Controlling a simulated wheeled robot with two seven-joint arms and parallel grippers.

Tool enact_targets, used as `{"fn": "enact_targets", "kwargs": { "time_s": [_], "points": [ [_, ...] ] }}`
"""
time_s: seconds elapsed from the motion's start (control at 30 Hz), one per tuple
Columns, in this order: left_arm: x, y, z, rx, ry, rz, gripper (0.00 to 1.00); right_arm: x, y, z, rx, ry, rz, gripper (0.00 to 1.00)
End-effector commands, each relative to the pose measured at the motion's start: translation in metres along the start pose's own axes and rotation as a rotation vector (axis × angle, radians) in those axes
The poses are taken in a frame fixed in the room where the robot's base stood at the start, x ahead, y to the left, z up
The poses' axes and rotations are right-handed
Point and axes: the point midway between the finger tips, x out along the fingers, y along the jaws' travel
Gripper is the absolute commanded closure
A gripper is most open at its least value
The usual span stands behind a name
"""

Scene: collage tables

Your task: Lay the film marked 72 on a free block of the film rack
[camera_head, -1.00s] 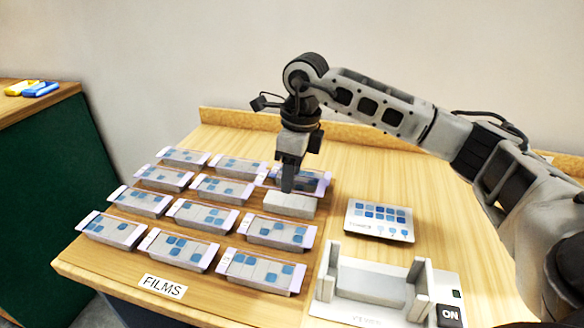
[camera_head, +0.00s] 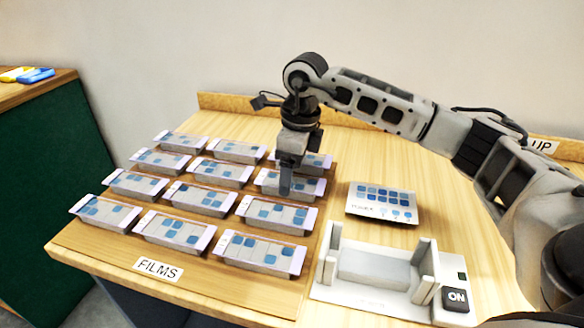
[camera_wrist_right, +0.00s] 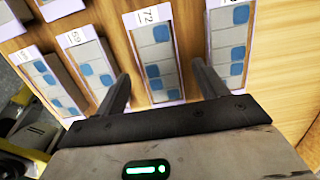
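The film marked 72 (camera_wrist_right: 156,52) is a pale strip with blue squares and a lilac end carrying the number. In the head view the film (camera_head: 300,187) lies on a block in the right column of the film rack (camera_head: 225,283), second row from the back. My right gripper (camera_wrist_right: 161,69) is open, with one finger on either side of this film and gaps between. In the head view the right gripper (camera_head: 285,188) points straight down at it and hides part of it. My left gripper is not in view.
Other films (camera_head: 277,214) cover the blocks around it, close on all sides. A white device with an ON button (camera_head: 455,298) and a card with blue squares (camera_head: 383,200) stand right of the rack. The wooden table behind them is clear.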

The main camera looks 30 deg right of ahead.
Motion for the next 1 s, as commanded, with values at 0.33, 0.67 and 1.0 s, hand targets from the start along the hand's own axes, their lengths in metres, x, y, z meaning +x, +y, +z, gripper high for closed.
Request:
{"fn": "enact_targets", "kwargs": {
  "time_s": [0.33, 0.67, 1.0],
  "points": [
    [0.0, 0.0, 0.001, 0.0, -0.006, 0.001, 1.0, -0.021, -0.001, 0.001, 0.0, -0.003, -0.002, 0.28],
    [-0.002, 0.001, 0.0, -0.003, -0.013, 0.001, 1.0, -0.1, 0.0, 0.001, 0.0, -0.005, -0.003, 0.28],
    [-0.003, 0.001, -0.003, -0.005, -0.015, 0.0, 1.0, -0.154, 0.0, 0.0, 0.0, -0.001, -0.001, 0.28]
  ]
}}
